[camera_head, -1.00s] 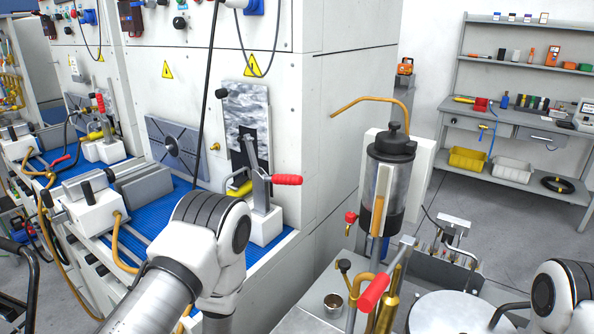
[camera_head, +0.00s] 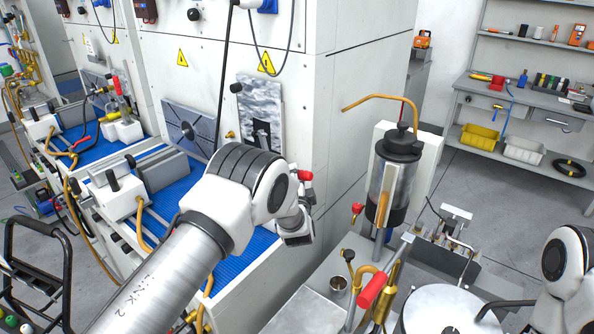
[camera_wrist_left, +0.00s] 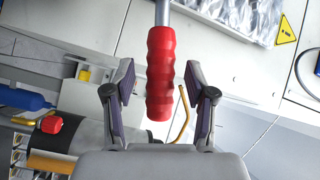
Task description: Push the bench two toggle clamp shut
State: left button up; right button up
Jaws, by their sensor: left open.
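The near bench's toggle clamp shows its red handle grip (camera_head: 305,176) just past my left wrist in the head view; the clamp's base is hidden behind my arm. In the left wrist view, the same red ribbed grip (camera_wrist_left: 160,70) lies between the two fingers of my left gripper (camera_wrist_left: 158,80), with a gap on each side. The gripper is open; in the head view its fingers are mostly hidden by my wrist. A second clamp with an upright red handle (camera_head: 118,92) stands on the farther bench. My right gripper is out of view.
A glass-and-metal canister (camera_head: 390,185) with a curved orange pipe stands right of the near bench. A red-handled lever (camera_head: 372,289) and a round metal lid (camera_head: 448,312) are in front of it. A slotted plate (camera_head: 190,122) is on the panel behind.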

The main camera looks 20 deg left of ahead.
pick_arm(q)
jog(key=shift+x, duration=0.8)
grip_shut()
